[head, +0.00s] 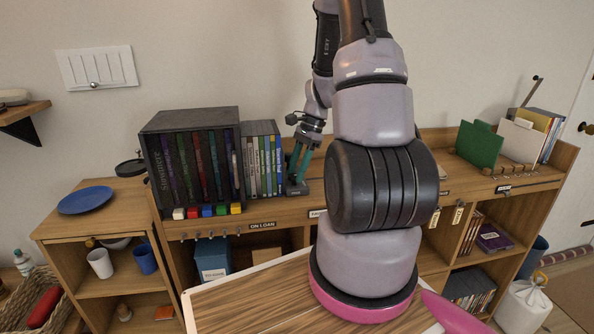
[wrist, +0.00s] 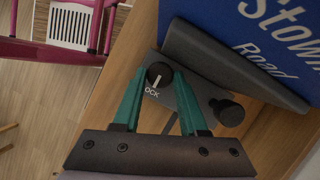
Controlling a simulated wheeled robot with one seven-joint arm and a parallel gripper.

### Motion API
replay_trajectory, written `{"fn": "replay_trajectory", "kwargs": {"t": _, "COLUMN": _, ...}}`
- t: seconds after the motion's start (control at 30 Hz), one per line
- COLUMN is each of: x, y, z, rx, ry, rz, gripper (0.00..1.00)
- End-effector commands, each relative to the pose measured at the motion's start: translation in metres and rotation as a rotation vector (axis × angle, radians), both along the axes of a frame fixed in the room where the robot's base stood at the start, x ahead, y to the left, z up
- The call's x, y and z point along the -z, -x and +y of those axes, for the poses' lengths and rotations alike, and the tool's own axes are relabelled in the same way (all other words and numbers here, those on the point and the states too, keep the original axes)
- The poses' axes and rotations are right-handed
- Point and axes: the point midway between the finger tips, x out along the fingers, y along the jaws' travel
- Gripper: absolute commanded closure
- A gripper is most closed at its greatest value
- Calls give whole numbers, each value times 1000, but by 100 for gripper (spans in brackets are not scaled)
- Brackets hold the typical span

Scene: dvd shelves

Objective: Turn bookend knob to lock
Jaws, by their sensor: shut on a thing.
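The bookend is a dark grey piece with a flat base plate (wrist: 183,97), lying against a blue case (wrist: 262,38) in the wrist view. A small round black knob (wrist: 159,71) with a white pointer line sits on the plate. The pointer is directed towards partly visible white letters reading "OCK". My gripper (wrist: 157,77) has teal fingers, shut on the knob from both sides. In the head view my gripper (head: 297,180) reaches down to the bookend (head: 298,189), at the right end of the DVD row; the knob is too small to make out there.
A second, larger black knob (wrist: 228,111) stands just right of my right finger. A row of DVDs (head: 263,165) and a dark case box (head: 190,118) stand left of my gripper on the wooden shelf (head: 232,219). A wood-topped table (head: 250,293) is in front.

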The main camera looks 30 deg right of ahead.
Motion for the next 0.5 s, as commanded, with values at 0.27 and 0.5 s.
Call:
{"fn": "replay_trajectory", "kwargs": {"t": 0.27, "x": 0, "y": 0, "z": 0, "rx": 0, "ry": 0, "rz": -1, "gripper": 28}}
{"fn": "replay_trajectory", "kwargs": {"t": 0.5, "x": -1, "y": 0, "z": 0, "rx": 1, "ry": 0, "rz": -1, "gripper": 28}}
